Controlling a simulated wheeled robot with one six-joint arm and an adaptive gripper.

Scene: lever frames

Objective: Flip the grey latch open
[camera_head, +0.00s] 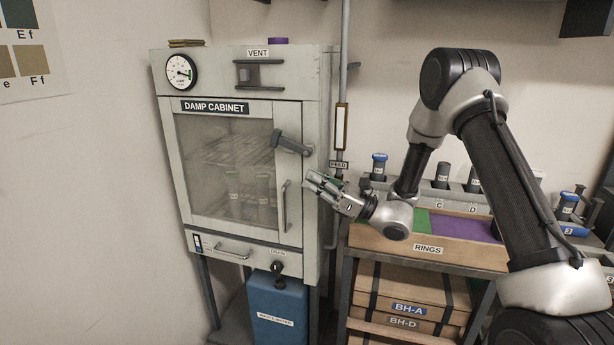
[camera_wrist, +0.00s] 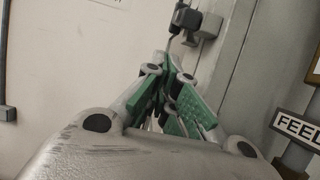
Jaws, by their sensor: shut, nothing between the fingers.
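The grey latch (camera_head: 291,144) is a dark lever on the front of the damp cabinet (camera_head: 312,100), at the right edge of its glazed door (camera_head: 262,122). It slants from upper left down to a pivot at its lower right. In the wrist view the latch (camera_wrist: 186,18) shows near the top, beyond the fingertips. My gripper (camera_head: 309,180) is shut and empty, below and slightly right of the latch. Its green-padded fingers (camera_wrist: 172,62) converge towards the latch in the wrist view. I see no clear contact; the exact gap cannot be told.
A vertical door handle (camera_head: 284,206) sits below the latch. A vertical feed pipe (camera_head: 343,70) with a FEED label (camera_head: 339,164) stands right of the cabinet. A bench with a RINGS tray (camera_head: 428,249) lies below my arm. A blue waste-water container (camera_head: 277,312) stands under the cabinet.

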